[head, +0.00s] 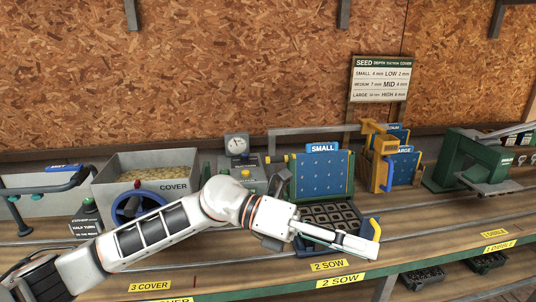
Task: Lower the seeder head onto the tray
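The seeder head (321,173) looks like the blue dotted panel under a SMALL label, standing tilted up behind the tray. The dark cell tray (327,213) lies in front of and below it, at the 2 SOW station. My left gripper (368,246) reaches across the tray's front edge, with its fingertips beside a yellow handle (376,229) at the tray's right front. The fingers look close together, but I cannot tell whether they hold anything or touch the handle. The gripper and arm hide part of the tray's front. My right gripper is out of view.
A COVER hopper (150,170) with a blue wheel stands at left, partly behind my arm. A gauge unit (238,150) is left of the panel. More blue plates (405,167) stand in a yellow rack at right, then a green dibble press (470,160). A seed sign (382,80) stands behind.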

